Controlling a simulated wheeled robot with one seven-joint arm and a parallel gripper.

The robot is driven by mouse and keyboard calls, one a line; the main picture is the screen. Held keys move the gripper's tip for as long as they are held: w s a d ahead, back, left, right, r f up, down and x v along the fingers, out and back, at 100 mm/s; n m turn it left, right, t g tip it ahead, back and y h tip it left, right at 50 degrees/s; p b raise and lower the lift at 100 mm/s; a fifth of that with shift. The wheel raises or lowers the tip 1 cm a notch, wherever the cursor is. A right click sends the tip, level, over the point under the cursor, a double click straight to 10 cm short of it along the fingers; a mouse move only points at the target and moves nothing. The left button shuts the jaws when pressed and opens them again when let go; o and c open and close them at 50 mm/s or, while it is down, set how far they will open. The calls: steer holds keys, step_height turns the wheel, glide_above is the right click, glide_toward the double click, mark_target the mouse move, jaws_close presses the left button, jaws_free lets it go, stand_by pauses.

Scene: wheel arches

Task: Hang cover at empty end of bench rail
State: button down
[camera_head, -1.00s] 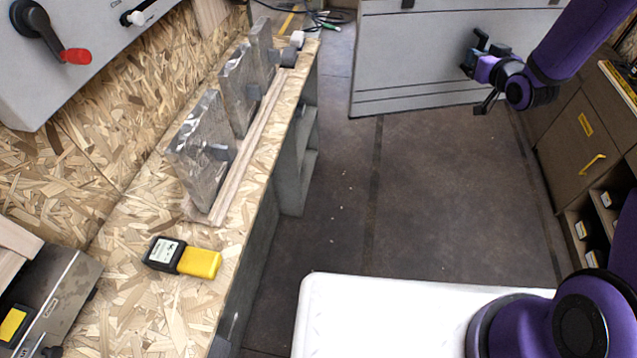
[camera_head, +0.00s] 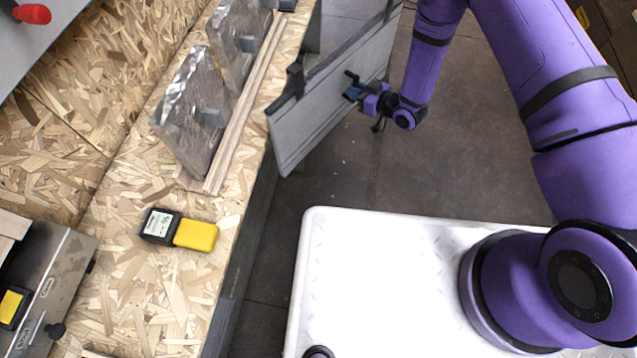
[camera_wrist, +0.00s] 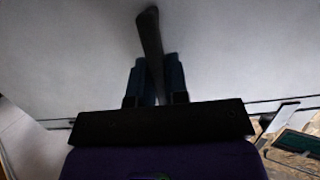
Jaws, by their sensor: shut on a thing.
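My gripper (camera_head: 364,94) is shut on the dark handle of a large flat grey panel, the cover (camera_head: 330,98). In the wrist view my fingers (camera_wrist: 155,78) close around the dark handle bar (camera_wrist: 150,35), with the pale cover face (camera_wrist: 220,50) behind. The cover is held tilted beside the bench's right edge, with a dark hook (camera_head: 296,80) on its upper left corner close to that edge. The wooden rail (camera_head: 243,112) runs along the bench top. Foil-wrapped pieces (camera_head: 190,115) stand along its left side.
A yellow and black device (camera_head: 195,235) lies on the bench's near part (camera_head: 150,300). A metal box (camera_head: 50,285) stands at lower left. My white base top fills the lower middle. Open dark floor (camera_head: 450,165) lies right of the bench.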

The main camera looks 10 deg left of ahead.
steer(key=s+a+f+n+g, duration=0.1)
steer(key=s+a+f, duration=0.1)
steer(key=s+f, duration=0.1)
steer(key=s+a+f+n+g+y, duration=0.1)
steer(key=s+a+f, duration=0.1)
steer(key=s+f, duration=0.2)
steer(key=s+a+f+n+g, duration=0.1)
steer(key=s+a+f, duration=0.1)
steer(key=s+f, duration=0.2)
steer(key=shift+s+a+f+g+y, duration=0.1)
steer(key=shift+a+f+g+y, duration=0.1)
steer(key=shift+f, duration=0.2)
steer(key=shift+s+a+f+g+y, duration=0.1)
steer(key=shift+f+y, duration=0.1)
steer(key=shift+f, duration=0.2)
steer(key=s+a+f+n+g, duration=0.2)
steer(key=s+f+n+g, duration=0.1)
steer(key=s+f, duration=0.85)
steer(key=a, duration=1.7)
steer(key=shift+w+a+f+y, duration=0.3)
steer(key=shift+a+f+y, duration=0.05)
steer(key=shift+y, duration=0.05)
